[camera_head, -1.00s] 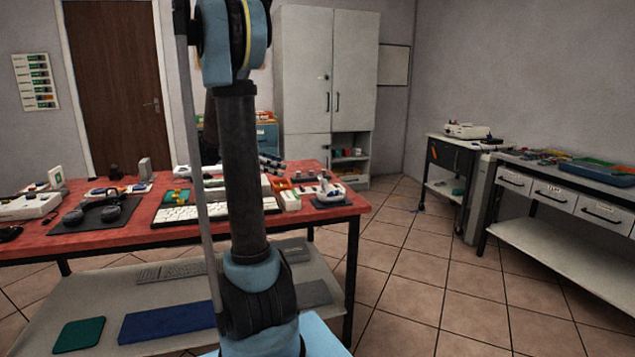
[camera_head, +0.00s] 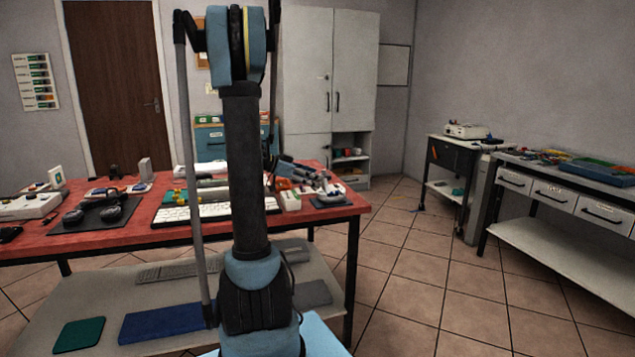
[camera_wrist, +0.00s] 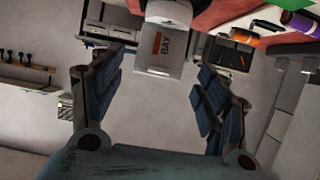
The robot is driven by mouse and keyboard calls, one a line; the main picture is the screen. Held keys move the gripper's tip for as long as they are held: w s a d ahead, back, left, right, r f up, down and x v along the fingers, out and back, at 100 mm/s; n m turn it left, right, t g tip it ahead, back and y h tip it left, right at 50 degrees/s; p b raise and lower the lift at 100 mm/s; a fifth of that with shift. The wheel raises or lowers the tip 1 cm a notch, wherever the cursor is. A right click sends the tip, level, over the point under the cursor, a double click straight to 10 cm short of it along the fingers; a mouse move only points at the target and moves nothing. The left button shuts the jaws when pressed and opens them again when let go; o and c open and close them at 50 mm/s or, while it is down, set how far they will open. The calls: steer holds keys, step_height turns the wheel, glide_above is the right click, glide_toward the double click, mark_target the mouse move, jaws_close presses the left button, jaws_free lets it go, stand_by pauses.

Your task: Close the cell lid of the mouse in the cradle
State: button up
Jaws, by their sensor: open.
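A small white device with dark parts (camera_head: 327,190), which looks like the mouse in its cradle, stands on a dark pad at the right end of the red table (camera_head: 110,240). It is too small to tell how its cell lid lies. My gripper (camera_wrist: 165,66) is open, its blue-padded fingers wide apart with nothing gripped. In the head view it shows partly, behind my arm, just above and left of the white device. In the wrist view, a grey block with an orange bar and dark lettering (camera_wrist: 158,50) shows between the fingertips; I cannot tell what it belongs to.
A white keyboard (camera_head: 185,214), headphones on a black mat (camera_head: 95,214) and an orange-and-white item (camera_head: 289,197) crowd the table. A purple-and-orange cylinder (camera_wrist: 298,22) shows in the wrist view. Floor (camera_head: 415,270) is free right of the table.

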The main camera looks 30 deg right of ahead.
steer(key=shift+x, duration=1.5)
steer(key=c, duration=1.1)
